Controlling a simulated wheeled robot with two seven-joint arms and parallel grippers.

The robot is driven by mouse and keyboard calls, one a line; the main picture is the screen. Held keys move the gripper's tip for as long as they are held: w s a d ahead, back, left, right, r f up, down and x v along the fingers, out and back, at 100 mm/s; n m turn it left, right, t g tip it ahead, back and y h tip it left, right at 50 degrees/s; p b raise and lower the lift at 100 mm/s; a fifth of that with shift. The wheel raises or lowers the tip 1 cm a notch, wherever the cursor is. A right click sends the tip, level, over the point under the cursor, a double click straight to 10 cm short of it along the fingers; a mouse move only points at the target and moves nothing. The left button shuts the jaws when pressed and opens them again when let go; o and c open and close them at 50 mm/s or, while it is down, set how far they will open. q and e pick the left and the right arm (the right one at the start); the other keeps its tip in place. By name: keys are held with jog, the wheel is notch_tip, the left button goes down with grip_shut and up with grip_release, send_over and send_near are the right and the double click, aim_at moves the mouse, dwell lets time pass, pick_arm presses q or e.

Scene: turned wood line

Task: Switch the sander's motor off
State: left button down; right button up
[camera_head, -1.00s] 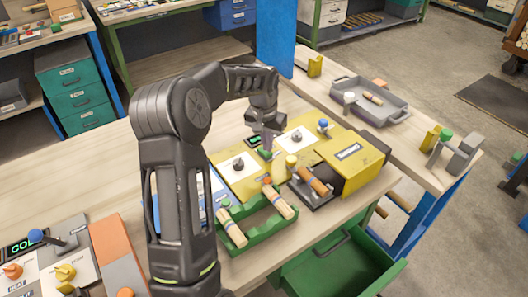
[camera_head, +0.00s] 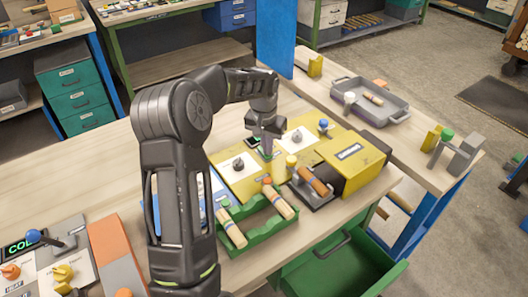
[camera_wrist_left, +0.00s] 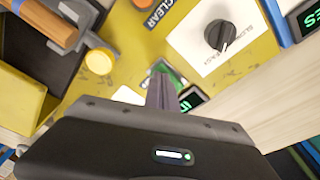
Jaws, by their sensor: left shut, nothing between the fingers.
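The sander (camera_head: 333,149) is a yellow machine on the wooden bench, with dials on white plates on its panel. My left gripper (camera_head: 267,153) is over the panel, fingers pointing down. In the left wrist view, the shut, empty fingers (camera_wrist_left: 163,92) are over a small green control (camera_wrist_left: 174,77) and hide part of it. I cannot tell whether they touch it or which way it is set. A small dark display (camera_wrist_left: 192,98) with green letters sits beside it, partly covered. A black dial (camera_wrist_left: 219,35) is nearby. My right gripper is not in view.
A green tray (camera_head: 262,235) with wooden turned pieces stands in front of the panel. A yellow knob (camera_wrist_left: 99,61) and a blue-topped knob (camera_head: 323,124) stand up from the machine. An open green drawer (camera_head: 345,264) hangs below the bench edge. A grey tray (camera_head: 393,110) lies behind.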

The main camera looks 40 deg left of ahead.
pick_arm(q)
notch_tip(320, 180, up, 7)
jog(key=p, duration=0.4)
jog(key=shift+p, duration=0.3)
dwell(0.5)
